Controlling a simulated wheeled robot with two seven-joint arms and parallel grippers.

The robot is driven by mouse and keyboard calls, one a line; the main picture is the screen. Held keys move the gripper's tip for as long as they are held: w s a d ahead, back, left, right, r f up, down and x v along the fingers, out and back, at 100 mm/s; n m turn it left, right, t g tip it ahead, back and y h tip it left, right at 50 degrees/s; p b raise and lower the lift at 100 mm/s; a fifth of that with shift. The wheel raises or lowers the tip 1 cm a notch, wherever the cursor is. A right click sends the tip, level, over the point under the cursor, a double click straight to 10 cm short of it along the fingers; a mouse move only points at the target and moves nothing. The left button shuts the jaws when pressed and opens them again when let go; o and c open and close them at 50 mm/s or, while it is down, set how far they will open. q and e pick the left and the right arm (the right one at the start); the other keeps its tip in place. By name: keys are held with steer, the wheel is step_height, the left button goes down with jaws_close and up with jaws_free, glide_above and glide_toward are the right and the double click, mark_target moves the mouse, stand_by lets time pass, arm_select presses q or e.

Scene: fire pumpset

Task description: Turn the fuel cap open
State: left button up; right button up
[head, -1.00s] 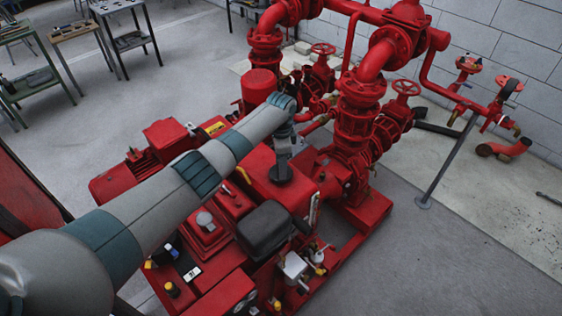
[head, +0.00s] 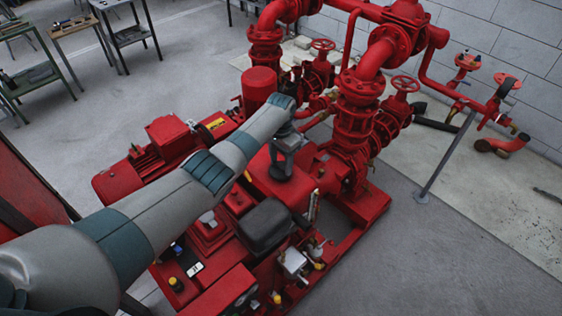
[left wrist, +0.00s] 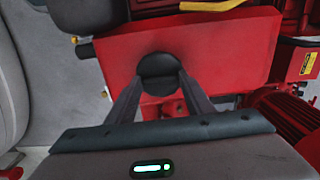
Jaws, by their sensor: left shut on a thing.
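The fuel cap (left wrist: 158,66) is a dark round cap on top of the red fuel tank (left wrist: 215,55), seen from close by in the left wrist view. My left gripper (left wrist: 158,82) is shut on it, with one finger on each side. In the head view the left gripper (head: 281,168) reaches down onto the red tank (head: 298,187). There the cap is mostly hidden by the fingers. My right gripper is in neither view.
Red pipes and valves (head: 358,110) rise just behind and right of the tank. A black seat-like box (head: 264,224) stands in front of it. A red motor (head: 168,137) is to the left. Open floor (head: 430,260) lies to the right.

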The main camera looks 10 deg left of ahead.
mark_target(281, 166)
arm_select(q)
steer(key=shift+w+r, duration=0.1)
steer(key=o, duration=1)
steer(key=shift+o, duration=0.2)
step_height(281, 166, up, 17)
steer(key=b, duration=0.4)
steer(key=shift+r, duration=0.15)
